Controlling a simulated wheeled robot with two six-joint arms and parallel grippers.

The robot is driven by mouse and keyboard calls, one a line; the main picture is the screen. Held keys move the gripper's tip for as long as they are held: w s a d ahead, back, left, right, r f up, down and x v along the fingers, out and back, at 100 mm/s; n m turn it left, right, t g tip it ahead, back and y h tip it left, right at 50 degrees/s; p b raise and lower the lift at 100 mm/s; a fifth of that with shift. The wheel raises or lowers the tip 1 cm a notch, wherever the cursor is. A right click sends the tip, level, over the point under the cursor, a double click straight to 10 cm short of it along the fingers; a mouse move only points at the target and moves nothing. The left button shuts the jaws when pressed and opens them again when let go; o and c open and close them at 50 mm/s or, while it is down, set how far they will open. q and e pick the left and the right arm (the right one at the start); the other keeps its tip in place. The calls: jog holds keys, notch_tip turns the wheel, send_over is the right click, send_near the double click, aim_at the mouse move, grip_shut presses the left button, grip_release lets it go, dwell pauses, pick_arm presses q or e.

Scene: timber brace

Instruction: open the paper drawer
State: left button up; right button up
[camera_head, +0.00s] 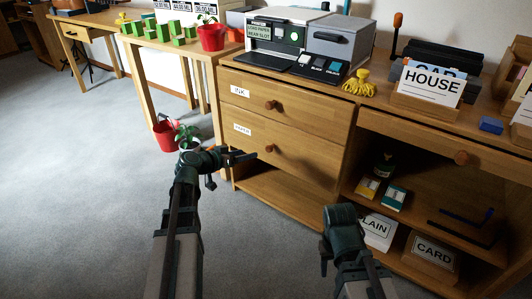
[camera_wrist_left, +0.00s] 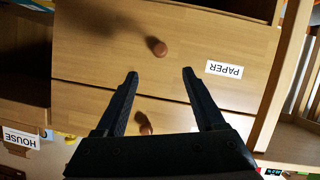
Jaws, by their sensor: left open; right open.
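The paper drawer (camera_head: 290,157) is the lower of two wooden drawers in the desk and looks shut, its front flush. Its white label reads PAPER in the left wrist view (camera_wrist_left: 224,69), which is upside down. Its round brown knob (camera_head: 269,148) also shows in the left wrist view (camera_wrist_left: 159,47), beyond the fingertips and roughly in line with the gap between them. My left gripper (camera_head: 243,157) is open and empty in front of the drawer, apart from the knob. My right gripper (camera_head: 324,262) is low in front of the open shelves, empty; its fingers are hard to make out.
The ink drawer (camera_head: 300,108) with its own knob (camera_head: 271,105) is directly above. A printer (camera_head: 285,35) stands on the desk. Open shelves at right hold PLAIN (camera_head: 378,231) and CARD (camera_head: 432,250) boxes. A red pot (camera_head: 165,136) is at left. Carpet in front is clear.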

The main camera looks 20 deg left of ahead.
aim_at(267, 150)
pick_arm(q)
jog(key=b+x, duration=0.3)
jog(key=x, duration=0.8)
jog(key=shift+f+b, duration=0.15)
jog(key=shift+b, duration=0.25)
jog(key=shift+w+d+f, duration=0.15)
jog(key=shift+w+d, duration=0.15)
jog(key=shift+w, duration=0.3)
grip_shut()
